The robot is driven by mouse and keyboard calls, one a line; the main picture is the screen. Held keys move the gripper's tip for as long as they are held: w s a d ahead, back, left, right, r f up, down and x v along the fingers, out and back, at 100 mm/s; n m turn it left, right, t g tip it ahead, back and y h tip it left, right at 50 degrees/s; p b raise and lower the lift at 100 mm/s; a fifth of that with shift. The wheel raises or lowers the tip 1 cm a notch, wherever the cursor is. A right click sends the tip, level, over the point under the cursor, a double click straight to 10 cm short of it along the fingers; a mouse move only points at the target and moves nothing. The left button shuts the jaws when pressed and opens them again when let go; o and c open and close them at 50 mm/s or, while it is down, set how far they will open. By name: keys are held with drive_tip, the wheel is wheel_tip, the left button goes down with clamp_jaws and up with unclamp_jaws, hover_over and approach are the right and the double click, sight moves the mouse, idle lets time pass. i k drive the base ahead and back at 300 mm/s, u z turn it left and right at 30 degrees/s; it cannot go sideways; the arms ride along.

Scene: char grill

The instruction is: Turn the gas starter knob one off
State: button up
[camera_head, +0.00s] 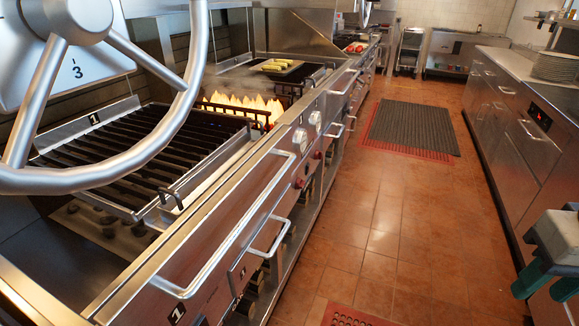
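The first char grill (130,160), with a "1" plate (94,119), fills the left side, and no flames show under its bars. On its front panel are a "1" label (177,313) and another small marking (243,272) near the lower handle. I cannot make out a knob clearly beside them. A red knob (299,183) and another red knob (317,155) sit farther along the front. What seems to be my gripper (542,290), pale grey with dark green fingers, is at the right edge, far from the grill front. Its fingers are apart and hold nothing visible.
A large metal handwheel (163,150) by a "3" plate (77,69) covers part of the grill. Flames (240,105) burn behind the first grill. Handles (240,228) stick out from the front. Floor mats (411,128) lie in the open aisle. A steel counter (510,105) lines the right.

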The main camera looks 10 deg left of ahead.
sight(299, 183)
drive_tip(key=u, duration=0.35)
drive_tip(key=i, duration=1.35)
drive_tip(key=u, duration=0.35)
